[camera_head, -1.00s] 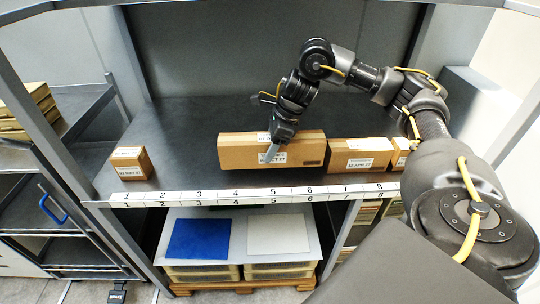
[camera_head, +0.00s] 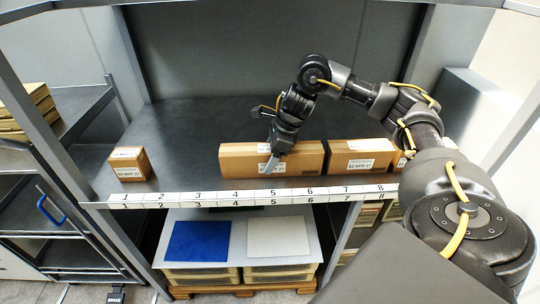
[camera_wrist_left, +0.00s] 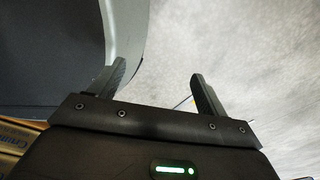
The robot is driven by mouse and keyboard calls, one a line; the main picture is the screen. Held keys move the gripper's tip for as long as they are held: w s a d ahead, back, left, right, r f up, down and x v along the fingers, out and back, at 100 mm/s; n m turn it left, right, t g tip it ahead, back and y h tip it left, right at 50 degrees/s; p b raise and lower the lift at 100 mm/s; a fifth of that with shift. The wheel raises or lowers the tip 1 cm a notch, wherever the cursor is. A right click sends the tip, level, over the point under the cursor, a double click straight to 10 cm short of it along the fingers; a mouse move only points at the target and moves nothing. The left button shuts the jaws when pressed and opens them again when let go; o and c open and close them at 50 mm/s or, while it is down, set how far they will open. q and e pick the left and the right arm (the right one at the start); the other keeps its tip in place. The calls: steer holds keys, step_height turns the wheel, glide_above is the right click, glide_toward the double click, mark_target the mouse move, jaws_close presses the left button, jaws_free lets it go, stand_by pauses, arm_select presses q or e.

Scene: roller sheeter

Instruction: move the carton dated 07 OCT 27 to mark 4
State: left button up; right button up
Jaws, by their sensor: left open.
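A long brown carton (camera_head: 235,166) lies crosswise on the dark shelf in the head view, behind marks 4 to 6, its middle near mark 5. Its white label is partly covered; OCT 27 seems to show, but the day is hard to read. My right gripper (camera_head: 272,163) reaches down over the carton's middle, one finger in front of its front face, and appears shut on it; the far finger is hidden. Mark 4 (camera_head: 236,196) is on the white strip at the shelf's front edge. My left gripper (camera_wrist_left: 159,72) is open and empty in the left wrist view.
A carton (camera_head: 358,160) stands just right of the long one, with a narrow gap; another is partly hidden by my right arm. A small carton (camera_head: 129,164) stands behind mark 1. The shelf (camera_head: 185,160) is clear between it and the long carton.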

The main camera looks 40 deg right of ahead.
steer(key=shift+o, duration=0.4)
arm_select(q)
steer(key=shift+s+r, duration=0.1)
arm_select(e)
steer(key=shift+r, duration=0.15)
steer(key=shift+r, duration=0.3)
steer(key=p+v, duration=0.4)
steer(key=v, duration=0.6)
steer(key=shift+s+d+r, duration=0.1)
steer(key=shift+s+r, duration=0.05)
steer(key=shift+r, duration=0.15)
steer(key=shift+s+d+r, duration=0.1)
steer(key=shift+s+r, duration=0.05)
steer(key=shift+r, duration=0.2)
arm_select(q)
steer(key=r, duration=0.1)
steer(key=d+r, duration=0.1)
steer(key=r, duration=0.2)
steer(key=shift+s+d, duration=0.25)
